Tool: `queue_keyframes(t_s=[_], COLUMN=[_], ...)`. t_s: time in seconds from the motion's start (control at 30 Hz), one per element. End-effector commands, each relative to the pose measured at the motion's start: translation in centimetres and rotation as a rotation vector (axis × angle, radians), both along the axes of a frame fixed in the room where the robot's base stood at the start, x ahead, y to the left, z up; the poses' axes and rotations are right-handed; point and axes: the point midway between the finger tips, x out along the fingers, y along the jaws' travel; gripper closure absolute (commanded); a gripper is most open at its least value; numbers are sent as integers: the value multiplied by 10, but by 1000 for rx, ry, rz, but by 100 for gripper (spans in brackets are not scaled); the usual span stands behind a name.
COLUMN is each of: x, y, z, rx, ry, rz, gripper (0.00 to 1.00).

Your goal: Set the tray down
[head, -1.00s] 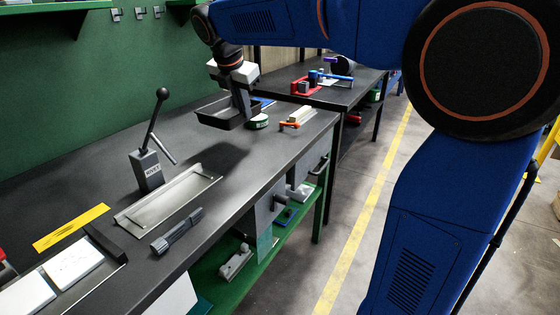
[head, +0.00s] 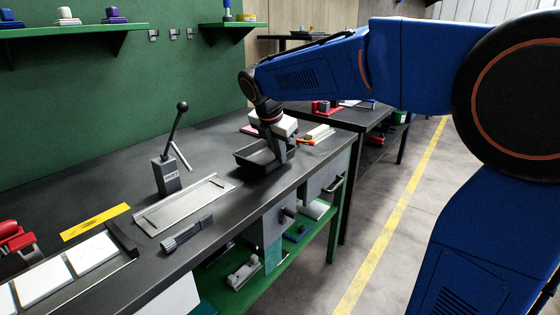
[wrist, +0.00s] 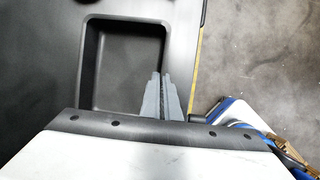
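The tray (head: 245,160) is a dark grey, shallow, open box over the right part of the dark bench top (head: 222,213). It looks level and empty, and is very low; I cannot tell for sure whether its base touches the bench. My gripper (head: 284,158) points down at the tray's right side. In the wrist view, the tray (wrist: 125,70) fills the upper left, and the gripper's grey fingers (wrist: 163,95) are close together over its right wall. The grip on that wall is partly hidden.
A metal plate (head: 185,205) and a lever press (head: 167,172) stand left of the tray. A dark flashlight-like tool (head: 187,234) lies near the front edge. An orange-handled tool (head: 306,141) is behind my gripper. Green wall shelves (head: 80,43) hang above.

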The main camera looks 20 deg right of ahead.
Motion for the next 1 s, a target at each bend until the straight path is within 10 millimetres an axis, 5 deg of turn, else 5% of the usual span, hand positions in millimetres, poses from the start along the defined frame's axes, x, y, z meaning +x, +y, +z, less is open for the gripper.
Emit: queue_keyframes(t_s=[0.17,0.53,0.63,1.0], x=[0,0,0,0], y=[0,0,0,0], z=[-19,-23,-23,-18], rx=[-1,-1,-1,0], ry=[1,1,1,0], rz=[1,0,0,0], gripper=[100,100,79,79])
